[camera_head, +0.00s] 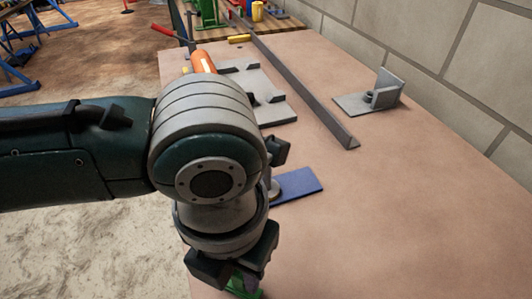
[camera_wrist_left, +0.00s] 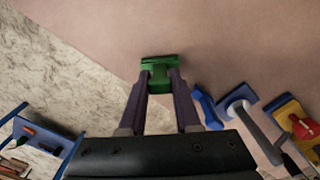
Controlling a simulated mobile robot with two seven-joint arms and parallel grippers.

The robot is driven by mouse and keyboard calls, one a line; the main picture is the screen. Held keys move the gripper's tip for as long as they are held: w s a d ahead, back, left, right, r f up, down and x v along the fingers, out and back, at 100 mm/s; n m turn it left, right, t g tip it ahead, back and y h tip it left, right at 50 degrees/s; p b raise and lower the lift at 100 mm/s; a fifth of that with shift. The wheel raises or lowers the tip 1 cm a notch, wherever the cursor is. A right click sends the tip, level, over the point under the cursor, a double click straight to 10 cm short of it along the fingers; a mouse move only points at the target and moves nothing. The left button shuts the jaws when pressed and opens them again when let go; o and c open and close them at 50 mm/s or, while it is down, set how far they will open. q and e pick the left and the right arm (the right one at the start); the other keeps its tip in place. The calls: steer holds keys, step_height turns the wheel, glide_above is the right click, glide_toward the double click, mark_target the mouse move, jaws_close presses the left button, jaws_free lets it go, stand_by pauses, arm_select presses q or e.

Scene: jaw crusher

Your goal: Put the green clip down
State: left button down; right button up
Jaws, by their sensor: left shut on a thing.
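My left gripper (camera_head: 238,278) points down at the bottom of the head view, near the tan table's left edge. In the left wrist view its two fingers (camera_wrist_left: 160,85) are shut on the green clip (camera_wrist_left: 160,68). The clip is held at the fingertips, over or at the tabletop by the edge with the pale floor. In the head view only a bit of the green clip (camera_head: 243,289) shows under the gripper. I cannot tell whether it touches the table. My right gripper is in neither view.
A blue plate (camera_head: 300,183) lies beyond the gripper, partly hidden by my arm. Further back are a notched grey plate (camera_head: 275,110), an orange-handled tool (camera_head: 203,62), a long metal angle bar (camera_head: 300,88) and a grey bracket (camera_head: 385,88). The front right tabletop (camera_head: 400,220) is clear.

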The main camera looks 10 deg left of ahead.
arm_select(q)
steer(key=shift+f, duration=0.1)
steer(key=c, duration=1.1)
jaws_free()
steer(key=shift+f, duration=0.1)
steer(key=o, duration=0.5)
